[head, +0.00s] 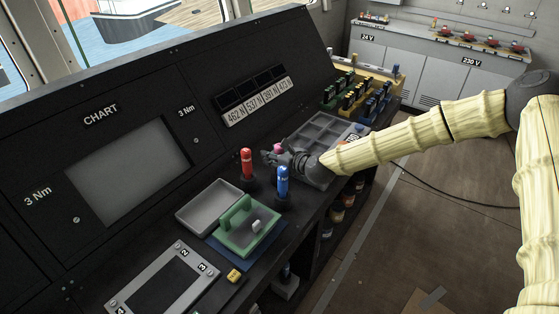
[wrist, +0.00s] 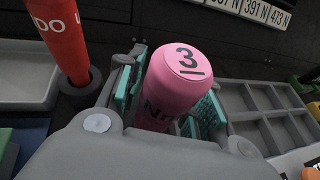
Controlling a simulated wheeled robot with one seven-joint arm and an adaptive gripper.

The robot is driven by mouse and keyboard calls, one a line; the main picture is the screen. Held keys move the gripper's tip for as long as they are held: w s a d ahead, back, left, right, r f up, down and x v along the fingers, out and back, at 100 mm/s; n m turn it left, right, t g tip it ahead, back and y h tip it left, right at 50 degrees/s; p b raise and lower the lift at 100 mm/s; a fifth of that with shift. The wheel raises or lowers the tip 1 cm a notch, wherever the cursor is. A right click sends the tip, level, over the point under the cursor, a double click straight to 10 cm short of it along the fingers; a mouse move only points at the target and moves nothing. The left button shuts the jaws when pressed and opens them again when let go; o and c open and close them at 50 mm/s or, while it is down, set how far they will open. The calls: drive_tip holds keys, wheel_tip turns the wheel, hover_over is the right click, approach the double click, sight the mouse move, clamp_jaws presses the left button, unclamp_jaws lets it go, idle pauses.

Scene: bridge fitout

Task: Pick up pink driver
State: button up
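The pink driver (wrist: 172,85) stands between the two teal-padded fingers of my gripper (wrist: 165,105) in the wrist view, its top marked 3 facing the camera. One pad lies on each side of it. I cannot tell whether both pads press on it. In the head view only a small pink part of the driver (head: 279,149) shows beside my gripper (head: 276,158), which is over the console between the red driver and the grey compartment tray. The lower end of the driver is hidden.
A red driver (head: 247,163) and a blue driver (head: 282,181) stand upright close by. The grey compartment tray (head: 301,130) lies behind my gripper, with racks of several small items (head: 352,97) beyond. A shallow grey tray (head: 208,205) and a green tray (head: 262,238) lie nearer.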

clamp_jaws()
idle(0.5)
wheel_tip(320, 180, up, 10)
drive_tip(key=b, duration=0.2)
idle(0.4)
drive_tip(key=c, duration=0.6)
unclamp_jaws()
drive_tip(key=shift+c, duration=0.2)
clamp_jaws()
